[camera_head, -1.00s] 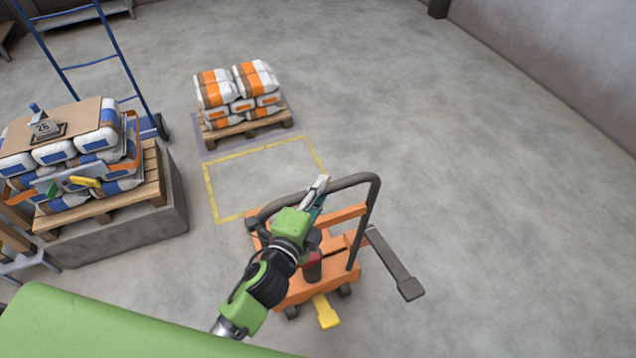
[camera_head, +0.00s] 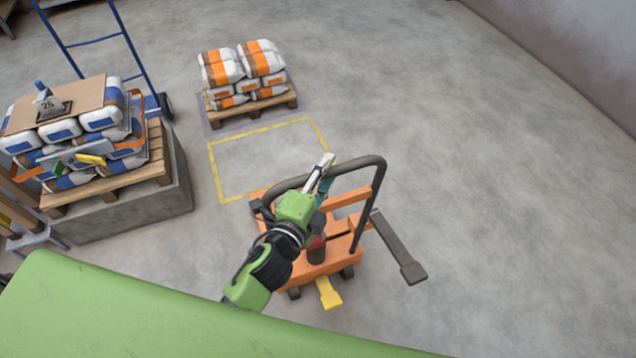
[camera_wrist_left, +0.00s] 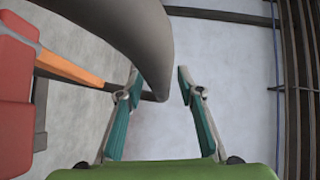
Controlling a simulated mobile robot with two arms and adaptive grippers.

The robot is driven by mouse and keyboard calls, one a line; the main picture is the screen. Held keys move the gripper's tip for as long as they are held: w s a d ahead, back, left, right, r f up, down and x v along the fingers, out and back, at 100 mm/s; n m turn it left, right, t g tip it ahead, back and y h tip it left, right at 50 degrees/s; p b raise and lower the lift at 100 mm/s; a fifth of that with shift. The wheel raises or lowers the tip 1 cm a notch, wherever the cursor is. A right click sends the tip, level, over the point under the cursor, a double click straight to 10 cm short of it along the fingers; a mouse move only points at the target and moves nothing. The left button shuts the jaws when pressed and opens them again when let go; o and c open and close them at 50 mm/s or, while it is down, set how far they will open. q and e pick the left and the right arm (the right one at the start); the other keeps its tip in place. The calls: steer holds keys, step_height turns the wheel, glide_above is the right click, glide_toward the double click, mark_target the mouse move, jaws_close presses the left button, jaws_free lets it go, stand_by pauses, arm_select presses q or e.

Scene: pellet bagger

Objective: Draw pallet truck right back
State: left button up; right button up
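The orange pallet truck (camera_head: 335,235) stands on the floor at the middle of the head view, with a dark hoop handle (camera_head: 378,180), a yellow pedal (camera_head: 329,293) and a grey side lever (camera_head: 405,255). My left gripper (camera_head: 325,166) is over the top bar of the hoop handle. In the left wrist view its fingers (camera_wrist_left: 160,88) are apart, and the dark handle (camera_wrist_left: 140,40) runs close to the left finger. I cannot tell whether they touch. My left forearm hides part of the truck. My right gripper is not in view.
A yellow floor outline (camera_head: 270,127) lies empty beyond the truck. Behind it a wooden pallet (camera_head: 252,109) carries orange-white bags (camera_head: 240,68). At left, blue-white bags (camera_head: 60,130) sit on a pallet on a grey block (camera_head: 150,215), near a blue hand truck (camera_head: 125,40). Floor right is clear.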

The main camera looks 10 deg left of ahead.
arm_select(q)
steer(key=v, duration=1.1)
steer(key=shift+s, duration=0.35)
steer(key=shift+f, duration=0.1)
